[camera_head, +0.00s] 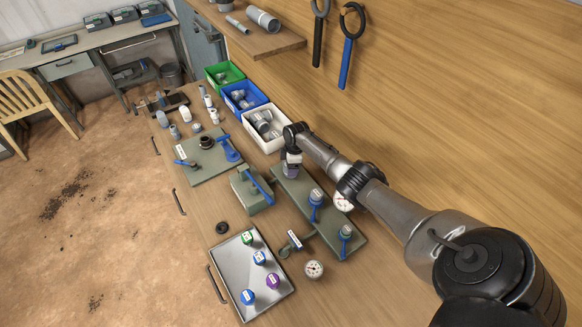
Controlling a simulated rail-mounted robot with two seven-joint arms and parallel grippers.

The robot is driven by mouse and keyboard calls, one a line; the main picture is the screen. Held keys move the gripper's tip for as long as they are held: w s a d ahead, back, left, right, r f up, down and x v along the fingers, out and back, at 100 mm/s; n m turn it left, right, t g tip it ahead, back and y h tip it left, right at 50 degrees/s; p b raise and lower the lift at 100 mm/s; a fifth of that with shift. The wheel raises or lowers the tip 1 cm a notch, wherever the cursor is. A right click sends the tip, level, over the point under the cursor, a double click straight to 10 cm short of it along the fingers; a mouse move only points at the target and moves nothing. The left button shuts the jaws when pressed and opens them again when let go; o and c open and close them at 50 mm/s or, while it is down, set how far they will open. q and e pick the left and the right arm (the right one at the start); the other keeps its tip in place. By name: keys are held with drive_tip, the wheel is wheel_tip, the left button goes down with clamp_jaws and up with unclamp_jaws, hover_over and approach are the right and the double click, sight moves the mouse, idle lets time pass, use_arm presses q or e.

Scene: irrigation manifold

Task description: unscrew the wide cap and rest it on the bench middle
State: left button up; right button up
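The manifold (330,228) is a grey-green plate on the bench with outlets in a row. Two outlets, the middle one (316,196) and the near one (346,232), have pale tops and blue valve handles. My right gripper (292,163) points down at the far end of the manifold, at a grey-purple capped piece (291,173). I cannot tell whether its fingers are closed on this piece or only around it. Which cap is the wide one is not clear. A black ring-like piece (222,227) lies on the bench's front side. My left gripper is not in view.
A metal tray (232,262) with several coloured caps stands near. A vise-like block (247,195) with a blue handle and a plate with a black fitting (206,142) stand mid-bench. Green, blue and white bins (284,144) line the wall. Gauges (314,269) lie at right.

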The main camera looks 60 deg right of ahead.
drive_tip(key=shift+f+n, duration=0.15)
drive_tip(key=shift+n, duration=0.15)
drive_tip(key=shift+f+n+b, duration=0.1)
drive_tip(key=shift+n+b, duration=1.1)
drive_tip(key=shift+n, duration=0.5)
drive_tip(key=o, duration=0.6)
drive_tip(key=shift+c, duration=0.2)
drive_tip(key=o, duration=0.5)
drive_tip(key=shift+r, duration=0.2)
drive_tip(key=shift+r+p, duration=0.4)
drive_tip(key=shift+p, duration=0.05)
drive_tip(key=shift+r+p, duration=0.3)
drive_tip(key=shift+r, duration=0.05)
